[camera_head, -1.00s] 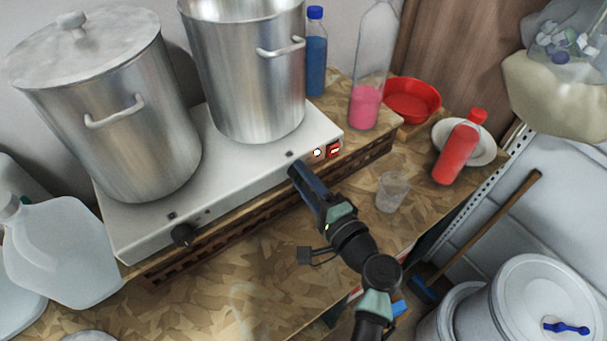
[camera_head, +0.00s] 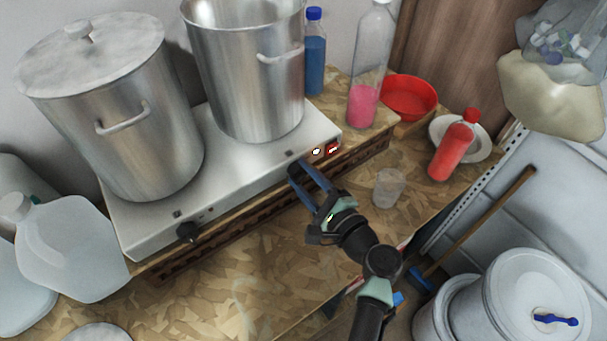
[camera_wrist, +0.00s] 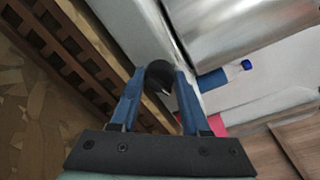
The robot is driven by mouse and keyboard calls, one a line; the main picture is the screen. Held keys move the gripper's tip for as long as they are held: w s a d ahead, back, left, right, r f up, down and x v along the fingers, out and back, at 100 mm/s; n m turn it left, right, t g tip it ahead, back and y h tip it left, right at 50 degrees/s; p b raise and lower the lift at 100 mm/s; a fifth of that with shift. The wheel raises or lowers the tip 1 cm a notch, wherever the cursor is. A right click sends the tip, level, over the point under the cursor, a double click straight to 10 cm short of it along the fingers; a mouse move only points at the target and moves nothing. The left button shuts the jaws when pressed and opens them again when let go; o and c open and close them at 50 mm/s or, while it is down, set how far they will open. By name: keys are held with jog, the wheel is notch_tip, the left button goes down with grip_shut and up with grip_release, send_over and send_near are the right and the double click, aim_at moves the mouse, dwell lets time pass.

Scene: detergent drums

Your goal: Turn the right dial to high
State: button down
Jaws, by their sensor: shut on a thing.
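The white two-burner hot plate (camera_head: 250,172) stands on a wooden crate-like stand, its front edge facing my arm. The right dial (camera_wrist: 160,76) is black and shows between my fingers in the wrist view; in the head view my fingers hide it. My gripper (camera_head: 303,170) reaches the right part of the front edge. In the wrist view, its blue fingers (camera_wrist: 159,74) are on both sides of the dial and shut on it. The dial's setting cannot be read. The left dial (camera_head: 187,232) is black and free.
A lidded pot (camera_head: 115,100) and an open pot (camera_head: 245,75) stand on the hot plate. A lit indicator (camera_head: 316,152) and red switch (camera_head: 333,149) are right of my gripper. A clear cup (camera_head: 389,188) stands close to my arm; a red bottle (camera_head: 454,146) is farther right.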

jog(key=shift+c, duration=1.9)
grip_release()
jog(key=b+v, duration=0.3)
jog(key=v, duration=1)
jog(key=shift+w, duration=0.1)
